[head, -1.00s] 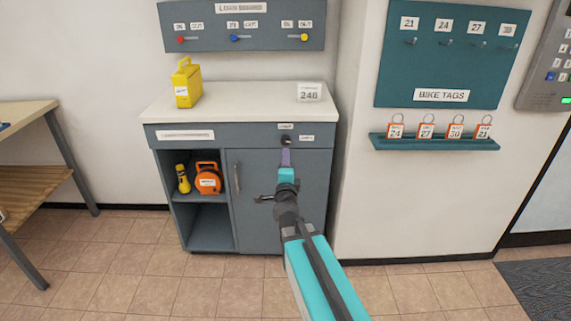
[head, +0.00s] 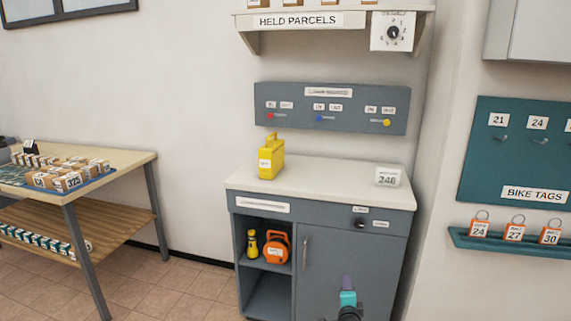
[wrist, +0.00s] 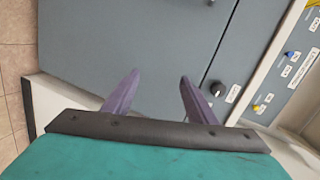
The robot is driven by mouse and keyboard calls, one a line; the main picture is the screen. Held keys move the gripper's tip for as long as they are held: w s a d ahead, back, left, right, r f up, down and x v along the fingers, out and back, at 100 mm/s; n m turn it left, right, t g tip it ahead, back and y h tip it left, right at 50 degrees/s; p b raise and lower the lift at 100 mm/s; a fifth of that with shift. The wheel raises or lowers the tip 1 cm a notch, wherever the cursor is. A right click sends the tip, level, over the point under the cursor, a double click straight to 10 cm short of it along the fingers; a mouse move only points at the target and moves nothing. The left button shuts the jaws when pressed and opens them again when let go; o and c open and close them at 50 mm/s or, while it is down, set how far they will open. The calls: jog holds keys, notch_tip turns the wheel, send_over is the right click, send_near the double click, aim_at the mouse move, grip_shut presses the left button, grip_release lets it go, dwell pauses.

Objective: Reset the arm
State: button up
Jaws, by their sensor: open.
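My gripper (head: 347,284) shows at the bottom of the head view, in front of the door of the grey cabinet (head: 340,262). In the wrist view its two purple fingers (wrist: 156,92) are spread apart with nothing between them. Beyond them lie the grey cabinet front and a dark round knob (wrist: 217,89). The knob also shows in the head view (head: 360,222), above and a little right of my gripper. Most of my arm is below the head view's edge.
On the cabinet top stand a yellow case (head: 271,160) and a white 246 sign (head: 388,177). An orange reel (head: 277,247) and a yellow flashlight (head: 253,244) sit in the open shelf. A table with parcels (head: 122,156) stands left; a bike tag ledge (head: 480,240) is right.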

jog(key=s+a+f+n+g+y+p, duration=0.2)
jog(key=s+a+f+n+g, duration=0.3)
jog(key=s+f, duration=0.7)
jog(key=s+a+f+n+g+y+p, duration=0.25)
jog(key=s+a+f+n+g, duration=0.2)
jog(key=s+f, duration=0.7)
jog(key=s+d+f+n+g, duration=0.1)
jog(key=s+n+g, duration=0.2)
jog(key=s, duration=0.5)
jog(key=s+d+f+n+g+h, duration=0.1)
jog(key=s+d+f+n+g, duration=0.1)
jog(key=s, duration=0.6)
jog(key=s+d+f+n+g+h, duration=0.1)
jog(key=s+n+g, duration=0.3)
jog(key=s, duration=0.5)
jog(key=shift+d+f+g, duration=0.35)
jog(key=shift+g, duration=0.5)
jog(key=shift+c, duration=0.3)
